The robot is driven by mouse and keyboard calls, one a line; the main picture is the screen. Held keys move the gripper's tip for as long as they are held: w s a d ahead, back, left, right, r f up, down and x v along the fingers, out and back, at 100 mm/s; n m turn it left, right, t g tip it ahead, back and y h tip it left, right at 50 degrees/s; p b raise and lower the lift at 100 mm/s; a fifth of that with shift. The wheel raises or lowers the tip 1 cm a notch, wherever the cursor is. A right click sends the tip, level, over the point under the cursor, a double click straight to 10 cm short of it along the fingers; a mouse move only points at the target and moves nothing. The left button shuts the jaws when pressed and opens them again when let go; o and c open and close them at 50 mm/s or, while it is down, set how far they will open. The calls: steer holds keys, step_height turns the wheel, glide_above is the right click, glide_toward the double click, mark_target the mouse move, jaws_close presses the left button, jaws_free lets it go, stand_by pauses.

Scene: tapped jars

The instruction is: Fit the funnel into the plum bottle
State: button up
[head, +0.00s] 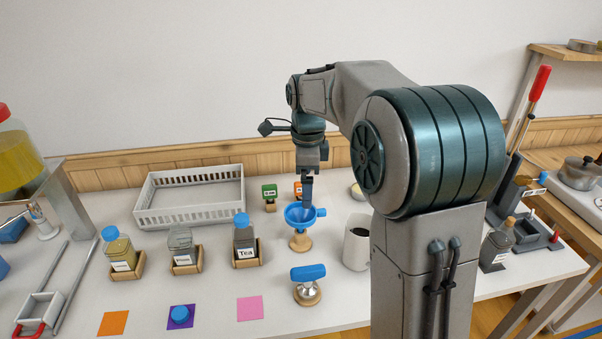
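The blue funnel (294,220) sits upright on a small wooden stand (299,243), right of the labelled bottles. My gripper (307,205) points down at the funnel, with its fingertips at or just behind the rim. I cannot tell whether it touches the funnel or whether the fingers are open. An uncapped clear bottle (181,241) stands in a wooden holder behind a plum-coloured square (188,322); it appears to be the plum bottle. A blue cap (180,312) lies on that square.
Blue-capped bottles stand left (121,249) and right (244,236) of the open bottle. A white basket (190,222) is behind them. A blue-handled tool (307,273) stands in front of the funnel, and a white canister (356,250) stands to its right.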

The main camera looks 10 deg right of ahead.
mark_target(302, 216)
steer(key=w+f+m, duration=0.1)
steer(key=f, duration=0.8)
steer(key=w+f+m, duration=0.1)
steer(key=f, duration=0.4)
steer(key=shift+w+a+f+m, duration=0.2)
steer(key=shift+w+f+m, duration=0.1)
steer(key=shift+w+f, duration=0.05)
steer(key=c, duration=1.1)
steer(key=shift+r, duration=0.1)
steer(key=shift+r, duration=0.3)
steer(key=shift+r+p, duration=0.85)
steer(key=shift+r, duration=0.1)
